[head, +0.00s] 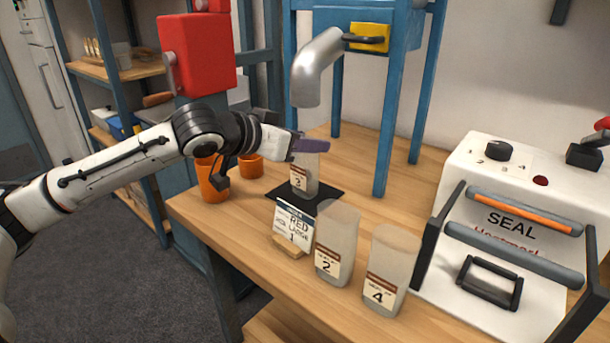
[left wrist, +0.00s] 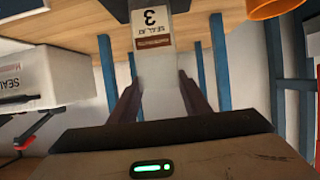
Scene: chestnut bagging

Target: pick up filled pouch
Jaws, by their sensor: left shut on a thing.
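Pouch 3 (head: 303,180), a pale translucent pouch with a label, is upright below the blue frame's grey spout. My left gripper (head: 311,147) reaches in from the left and is shut on its upper part. In the left wrist view the fingers (left wrist: 156,92) lie on both sides of pouch 3 (left wrist: 154,62), whose label appears upside down. The pouch's bottom is at the black pad (head: 325,194); I cannot tell if it touches. Its contents cannot be made out. My right gripper is not in view.
A card reading RED LARGE (head: 294,226) stands in front of the pad. Pouch 2 (head: 336,245) and pouch 4 (head: 388,275) stand to its right. The SEAL machine (head: 510,190) is at right. Orange cups (head: 212,184) stand left. The grey spout (head: 315,70) hangs above the gripper.

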